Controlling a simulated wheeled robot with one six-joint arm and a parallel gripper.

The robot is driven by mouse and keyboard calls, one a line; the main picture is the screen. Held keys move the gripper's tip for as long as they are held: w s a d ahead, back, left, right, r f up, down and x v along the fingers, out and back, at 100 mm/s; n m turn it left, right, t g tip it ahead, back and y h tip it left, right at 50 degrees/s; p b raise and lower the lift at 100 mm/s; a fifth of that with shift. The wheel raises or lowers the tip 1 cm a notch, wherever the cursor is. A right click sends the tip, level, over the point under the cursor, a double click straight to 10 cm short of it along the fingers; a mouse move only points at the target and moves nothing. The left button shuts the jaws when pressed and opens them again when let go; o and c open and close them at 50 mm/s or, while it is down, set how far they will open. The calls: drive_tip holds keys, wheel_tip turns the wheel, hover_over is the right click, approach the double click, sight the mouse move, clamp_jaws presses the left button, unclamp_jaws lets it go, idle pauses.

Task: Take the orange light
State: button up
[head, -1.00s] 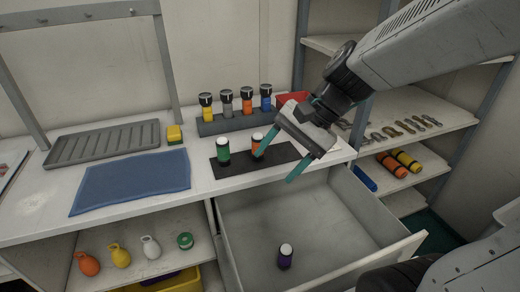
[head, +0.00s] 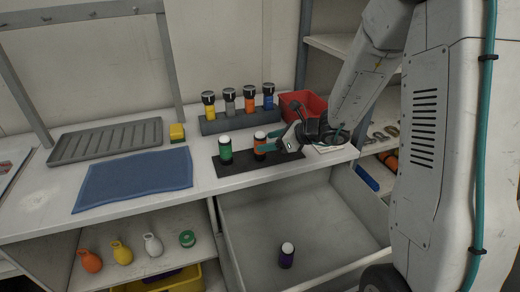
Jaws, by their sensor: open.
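An orange light (head: 259,143) with a white top stands upright on a dark strip (head: 240,168) near the counter's front edge. My gripper (head: 265,142) is open at it, coming from the right. Its teal fingers lie at the light's right side and partly cover it; I cannot tell whether they touch it. Another orange light (head: 249,99), with a black head, stands in the grey rack (head: 221,124) at the back, beside yellow, grey and blue ones.
A green light (head: 225,152) stands left of the front orange one on the same strip. A red bin (head: 305,103) is behind my gripper. Below, an open drawer (head: 325,225) holds a purple light (head: 286,258). A blue cloth (head: 132,180) lies to the left.

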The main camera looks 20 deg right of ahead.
sight(260, 142)
drive_tip(key=x, duration=0.4)
drive_tip(key=shift+r, duration=0.1)
drive_tip(key=c, duration=1.2)
drive_tip(key=shift+o, duration=0.2)
drive_tip(key=shift+r, duration=0.15)
